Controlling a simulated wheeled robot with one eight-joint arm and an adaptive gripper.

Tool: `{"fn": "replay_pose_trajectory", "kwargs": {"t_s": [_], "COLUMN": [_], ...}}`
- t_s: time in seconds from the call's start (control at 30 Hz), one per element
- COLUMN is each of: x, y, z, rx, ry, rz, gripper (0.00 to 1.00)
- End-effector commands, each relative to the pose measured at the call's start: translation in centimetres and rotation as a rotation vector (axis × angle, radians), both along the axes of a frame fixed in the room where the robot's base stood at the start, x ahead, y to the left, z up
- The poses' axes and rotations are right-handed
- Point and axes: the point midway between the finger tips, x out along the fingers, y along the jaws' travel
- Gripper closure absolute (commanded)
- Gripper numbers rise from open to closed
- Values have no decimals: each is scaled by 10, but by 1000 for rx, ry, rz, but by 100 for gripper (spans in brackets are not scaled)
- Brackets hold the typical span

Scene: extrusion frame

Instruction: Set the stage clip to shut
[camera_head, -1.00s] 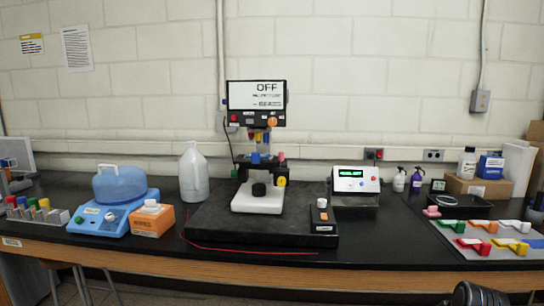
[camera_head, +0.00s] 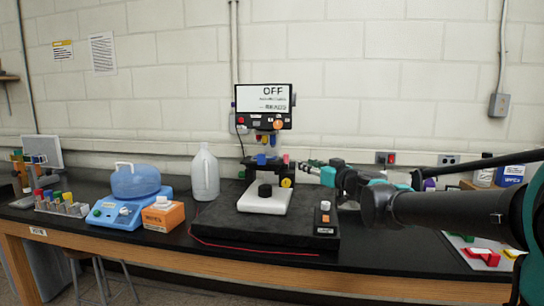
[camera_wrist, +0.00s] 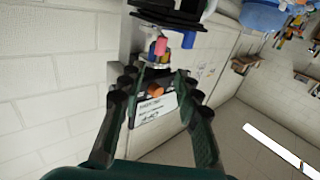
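The microscope (camera_head: 264,200) stands on a black slab, with a dark stage above its white base. A blue part (camera_head: 261,160) and a pinkish-red part (camera_head: 286,159) stick up at the stage; a yellow knob (camera_head: 286,183) is at its right side. I cannot tell surely which part is the stage clip, or its setting. In the wrist view the pink part (camera_wrist: 160,46) and blue part (camera_wrist: 188,40) show beyond the fingertips. My gripper (camera_head: 312,167) is right of the stage, pointing left, apart from it. Its fingers (camera_wrist: 155,80) are open with nothing between them.
A screen reading OFF (camera_head: 264,98) with an orange knob (camera_head: 278,125) is above the stage. A small black box with a white knob (camera_head: 325,206) is at the slab's right. A jug (camera_head: 205,175), orange box (camera_head: 163,216) and blue device (camera_head: 124,210) stand left.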

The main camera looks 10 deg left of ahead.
Motion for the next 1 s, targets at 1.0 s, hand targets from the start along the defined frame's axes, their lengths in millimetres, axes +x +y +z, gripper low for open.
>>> {"fn": "replay_pose_trajectory", "kwargs": {"t_s": [1.0], "x": [124], "y": [103], "z": [-1], "rx": [0], "ry": [2], "rz": [4], "gripper": [67]}}
